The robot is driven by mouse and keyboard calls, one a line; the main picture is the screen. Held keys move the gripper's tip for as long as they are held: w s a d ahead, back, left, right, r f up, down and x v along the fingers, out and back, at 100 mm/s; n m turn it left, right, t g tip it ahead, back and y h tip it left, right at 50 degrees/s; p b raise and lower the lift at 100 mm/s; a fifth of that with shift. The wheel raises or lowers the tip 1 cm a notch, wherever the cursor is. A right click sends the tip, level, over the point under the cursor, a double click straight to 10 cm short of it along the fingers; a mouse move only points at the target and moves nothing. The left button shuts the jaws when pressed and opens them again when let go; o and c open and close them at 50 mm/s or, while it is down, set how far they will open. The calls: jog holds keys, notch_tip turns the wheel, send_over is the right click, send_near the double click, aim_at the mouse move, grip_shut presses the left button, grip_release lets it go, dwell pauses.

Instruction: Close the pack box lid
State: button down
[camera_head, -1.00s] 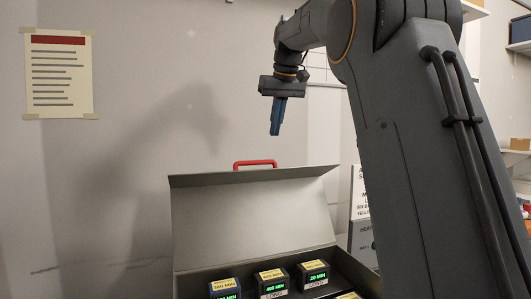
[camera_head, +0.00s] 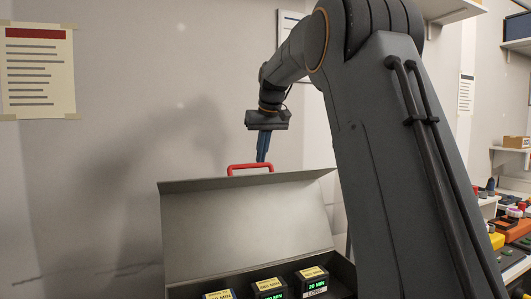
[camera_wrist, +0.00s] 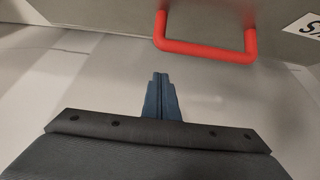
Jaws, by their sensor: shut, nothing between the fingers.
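The pack box (camera_head: 345,275) stands open at the bottom of the head view. Its grey lid (camera_head: 245,230) is raised and leans back, with a red handle (camera_head: 250,168) on its top edge. The handle also shows in the wrist view (camera_wrist: 205,48). My gripper (camera_head: 263,160) points down near the handle, with blue fingers together and nothing between them. In the wrist view the fingertips (camera_wrist: 160,76) are below and left of the handle, with a gap in the picture. I cannot tell whether the fingers touch the lid.
Several small dark boxes with green displays and yellow labels, one of them here (camera_head: 312,280), sit inside the box. A notice (camera_head: 38,70) is taped to the wall at left. A shelf and bench with loose items (camera_head: 510,235) are at right.

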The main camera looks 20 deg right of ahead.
jog(key=s, duration=0.2)
jog(key=shift+s+r, duration=0.3)
jog(key=shift+s, duration=0.1)
jog(key=shift+s+f+p, duration=0.2)
jog(key=shift+s+p, duration=0.2)
jog(key=shift+s, duration=0.15)
jog(key=shift+s+a, duration=0.1)
jog(key=shift+a, duration=0.05)
